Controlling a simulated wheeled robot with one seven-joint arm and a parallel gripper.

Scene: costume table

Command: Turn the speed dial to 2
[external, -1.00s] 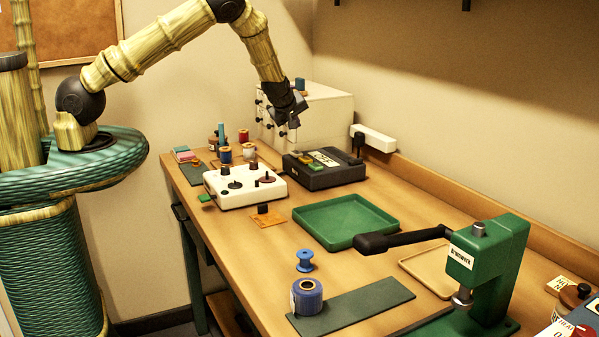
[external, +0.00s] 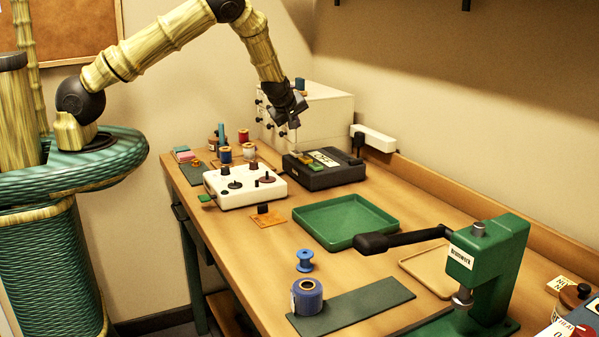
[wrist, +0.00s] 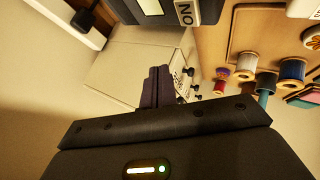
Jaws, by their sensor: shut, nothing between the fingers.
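My gripper (external: 294,126) hangs above the back of the table, over the far side of a black box (external: 342,178) with a printed label and a green part on top. In the wrist view the two dark fingers (wrist: 158,88) are shut together with nothing between them. A white control box (external: 250,196) with black knobs and a dark round disc on top stands left of the black box. I cannot tell which knob is the speed dial, and no scale numbers are readable on it. My gripper is apart from both boxes.
A white drawer cabinet (external: 325,111) stands close behind my gripper. Thread spools (external: 243,136) stand at the far left. A green tray (external: 345,196), a blue spool (external: 305,261) and a green press (external: 489,262) are nearer.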

